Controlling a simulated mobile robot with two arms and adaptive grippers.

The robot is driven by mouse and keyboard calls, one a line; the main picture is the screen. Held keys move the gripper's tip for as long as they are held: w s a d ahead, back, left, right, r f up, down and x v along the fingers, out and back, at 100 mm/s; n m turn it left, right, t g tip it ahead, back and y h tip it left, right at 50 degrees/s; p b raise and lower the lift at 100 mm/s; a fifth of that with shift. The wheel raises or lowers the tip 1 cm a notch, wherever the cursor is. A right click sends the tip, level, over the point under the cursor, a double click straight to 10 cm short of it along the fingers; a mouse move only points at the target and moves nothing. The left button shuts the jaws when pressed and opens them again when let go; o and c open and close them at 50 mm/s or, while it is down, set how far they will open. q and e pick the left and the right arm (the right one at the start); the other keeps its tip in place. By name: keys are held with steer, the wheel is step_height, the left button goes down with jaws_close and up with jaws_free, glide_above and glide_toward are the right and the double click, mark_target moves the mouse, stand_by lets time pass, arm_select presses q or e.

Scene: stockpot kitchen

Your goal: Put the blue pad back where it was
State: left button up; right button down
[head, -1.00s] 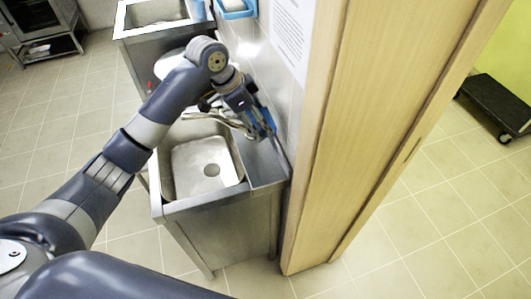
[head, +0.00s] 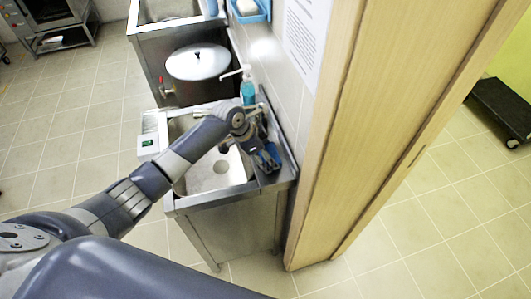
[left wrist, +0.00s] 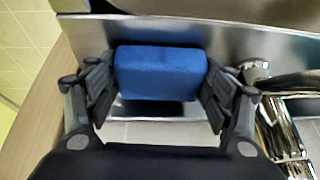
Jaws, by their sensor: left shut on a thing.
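The pad is a plain rectangular block held level across the fingers. Steel surface lies behind it in that view; I cannot tell whether the pad touches it. In the head view the gripper mostly hides the pad. My right gripper is not in view.
The chrome tap (left wrist: 280,120) is close to the right finger. A soap bottle (head: 248,92) stands behind the sink, with a lidded pot (head: 198,62) beyond. A wooden door frame (head: 365,120) rises on the right.

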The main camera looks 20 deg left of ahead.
arm_select(q)
steer(key=shift+s, duration=0.1)
steer(key=o, duration=1.1)
steer(key=shift+f, duration=0.1)
steer(key=shift+c, duration=0.2)
steer(key=shift+o, duration=0.2)
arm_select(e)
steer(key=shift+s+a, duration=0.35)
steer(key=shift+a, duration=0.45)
